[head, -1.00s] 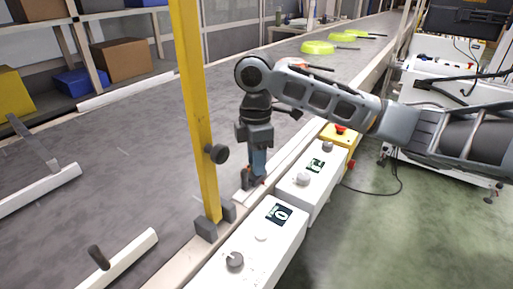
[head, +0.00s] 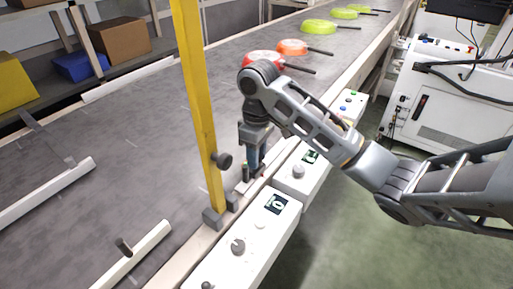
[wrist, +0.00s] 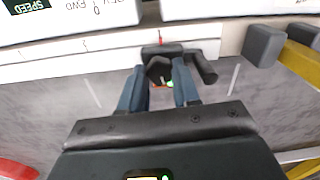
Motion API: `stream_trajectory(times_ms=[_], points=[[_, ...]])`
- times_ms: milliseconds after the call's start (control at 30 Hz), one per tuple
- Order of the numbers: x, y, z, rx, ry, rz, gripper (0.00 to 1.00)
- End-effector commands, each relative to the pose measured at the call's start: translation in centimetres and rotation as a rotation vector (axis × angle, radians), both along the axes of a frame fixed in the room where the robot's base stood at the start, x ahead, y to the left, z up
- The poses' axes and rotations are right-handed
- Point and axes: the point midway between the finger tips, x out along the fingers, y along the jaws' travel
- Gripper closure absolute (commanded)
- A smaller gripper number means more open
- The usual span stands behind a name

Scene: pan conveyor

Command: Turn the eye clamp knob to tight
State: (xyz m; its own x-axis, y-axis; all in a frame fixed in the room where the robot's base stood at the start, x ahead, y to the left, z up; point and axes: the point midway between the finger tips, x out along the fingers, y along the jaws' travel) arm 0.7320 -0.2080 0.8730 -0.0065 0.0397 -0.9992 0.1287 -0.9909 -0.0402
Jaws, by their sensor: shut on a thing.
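My gripper (head: 255,164) points down at the near rail of the conveyor, just right of the yellow post. In the wrist view its two blue fingers (wrist: 160,78) are shut on a dark knob, the eye clamp knob (wrist: 158,68), with one finger on each side. The knob sits on a small dark bracket on the pale rail, and a short dark cylinder (wrist: 204,69) sticks out to its right. Small green and orange spots show between the fingers. In the head view the fingers mostly hide the knob, and I cannot read its turn angle.
The yellow post (head: 203,110), with its own dark knob (head: 222,161), stands close to the left of my gripper. White control boxes (head: 238,268) line the rail's near side. Red (head: 262,60), orange (head: 292,47) and green pans (head: 320,27) lie on the belt (head: 120,140) farther back.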

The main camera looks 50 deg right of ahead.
Motion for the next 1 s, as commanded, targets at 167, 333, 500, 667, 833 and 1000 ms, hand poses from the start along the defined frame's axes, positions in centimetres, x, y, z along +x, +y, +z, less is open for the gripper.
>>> stream_trajectory(times_ms=[167,333,500,667,833,1000], points=[[-0.03,-0.01,0.1,0.001,0.0,-0.048,0.99],[-0.03,-0.03,0.01,0.001,0.0,-0.066,0.99],[-0.01,-0.05,-0.03,0.0,0.0,-0.068,0.99],[-0.01,-0.05,-0.03,0.0,0.0,-0.067,0.99],[0.0,-0.05,-0.02,0.0,0.0,-0.066,0.54],[0.0,-0.04,-0.01,0.0,0.0,-0.066,0.43]])
